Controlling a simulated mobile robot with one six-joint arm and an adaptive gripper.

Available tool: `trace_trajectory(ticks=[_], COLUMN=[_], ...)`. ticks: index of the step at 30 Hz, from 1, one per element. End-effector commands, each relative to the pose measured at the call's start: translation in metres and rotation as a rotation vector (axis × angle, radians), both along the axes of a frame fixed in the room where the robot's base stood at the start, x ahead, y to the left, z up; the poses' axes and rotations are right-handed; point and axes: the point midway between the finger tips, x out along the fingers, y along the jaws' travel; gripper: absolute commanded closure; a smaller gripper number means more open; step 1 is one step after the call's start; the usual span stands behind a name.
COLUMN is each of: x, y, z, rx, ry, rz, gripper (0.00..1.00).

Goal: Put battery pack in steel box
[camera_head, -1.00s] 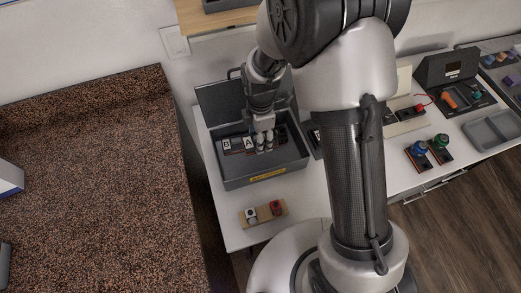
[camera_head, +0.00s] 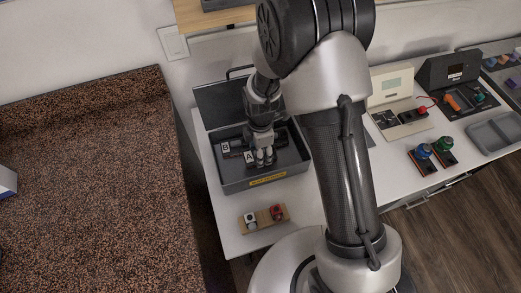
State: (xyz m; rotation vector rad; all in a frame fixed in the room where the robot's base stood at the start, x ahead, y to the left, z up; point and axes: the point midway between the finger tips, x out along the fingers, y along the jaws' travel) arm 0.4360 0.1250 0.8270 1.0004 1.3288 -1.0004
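An open dark grey metal box (camera_head: 233,186) with a yellow label on its front stands on the white counter, its lid raised at the back. A dark battery pack marked B (camera_head: 226,147) lies inside, toward the back left. A second dark battery pack marked A (camera_head: 249,157) is within the box outline, in front of and to the right of B. My gripper (camera_head: 263,161) points down into the box with its fingers at pack A. It appears shut on that pack, though the fingers hide much of it. I cannot tell whether pack A touches the box floor.
A wooden strip (camera_head: 264,218) with a white and a red part lies in front of the box. To the right are a beige meter (camera_head: 393,92), blue and green knobbed parts (camera_head: 424,151), and a grey divided tray (camera_head: 494,133). A speckled brown counter (camera_head: 100,190) fills the left.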

Motion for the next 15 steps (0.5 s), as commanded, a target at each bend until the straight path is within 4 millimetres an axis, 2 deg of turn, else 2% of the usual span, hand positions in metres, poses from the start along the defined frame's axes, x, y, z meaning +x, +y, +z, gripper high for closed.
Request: trace_trajectory(ticks=[11,12,15], x=[0.0004,0.0000,0.0000], y=[0.0001,0.0000,0.0000], z=[-0.0087,-0.0089,-0.0088], rx=[0.000,0.000,0.000], ry=[-0.001,0.000,0.000], rz=[0.000,0.000,0.000], gripper=[0.92,0.47,0.40])
